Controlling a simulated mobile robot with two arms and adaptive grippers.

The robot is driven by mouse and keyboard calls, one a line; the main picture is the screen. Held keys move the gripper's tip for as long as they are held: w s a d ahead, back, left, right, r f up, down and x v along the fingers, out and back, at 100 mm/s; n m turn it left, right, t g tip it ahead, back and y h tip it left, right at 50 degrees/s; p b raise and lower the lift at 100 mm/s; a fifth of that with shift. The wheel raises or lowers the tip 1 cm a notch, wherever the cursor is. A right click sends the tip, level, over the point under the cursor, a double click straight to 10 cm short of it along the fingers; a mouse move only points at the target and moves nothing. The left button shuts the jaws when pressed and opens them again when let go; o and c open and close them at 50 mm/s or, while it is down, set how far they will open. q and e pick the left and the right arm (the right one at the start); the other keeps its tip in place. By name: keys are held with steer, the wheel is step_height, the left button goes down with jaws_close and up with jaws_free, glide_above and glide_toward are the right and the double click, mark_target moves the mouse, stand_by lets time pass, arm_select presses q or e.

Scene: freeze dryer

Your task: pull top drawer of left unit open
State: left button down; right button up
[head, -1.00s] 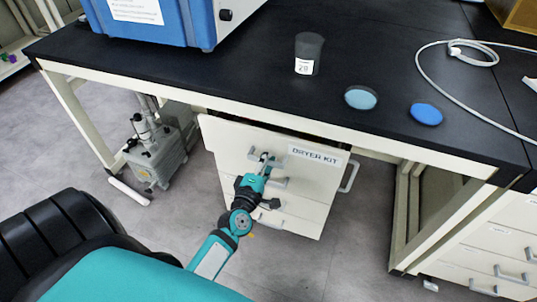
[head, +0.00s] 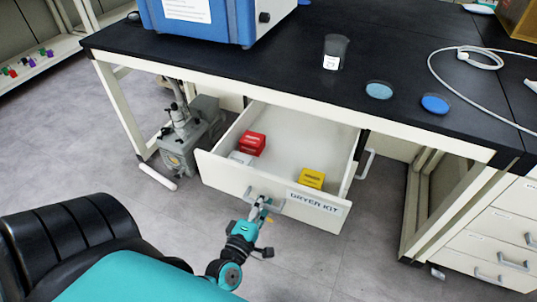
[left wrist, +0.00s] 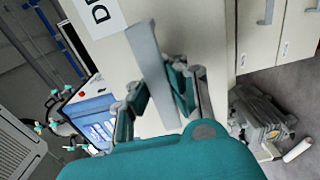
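The top drawer (head: 225,175) of the unit under the bench, labelled DRYER KIT, stands pulled well out, its inside showing. Its grey handle (head: 276,208) is at the middle of the front. My left gripper (head: 260,203) is at this handle. In the left wrist view its fingers (left wrist: 160,88) close on the handle bar (left wrist: 145,50) from both sides. Red boxes (head: 252,142), a white box (head: 240,158) and yellow boxes (head: 311,179) lie in the drawer. The lower drawers are hidden in the head view. My right gripper is not in view.
A pump (head: 190,135) stands on the floor left of the drawer.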

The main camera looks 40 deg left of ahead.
arm_select(q)
steer(key=shift+v, duration=1.55)
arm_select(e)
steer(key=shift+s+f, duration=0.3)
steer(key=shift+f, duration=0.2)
arm_select(q)
steer(key=c, duration=2)
jaws_free()
steer(key=shift+f, duration=0.1)
steer(key=o, duration=0.8)
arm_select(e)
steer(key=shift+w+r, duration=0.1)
arm_select(q)
steer(key=v, duration=1.2)
steer(key=shift+w+d, duration=0.1)
steer(key=shift+d, duration=0.05)
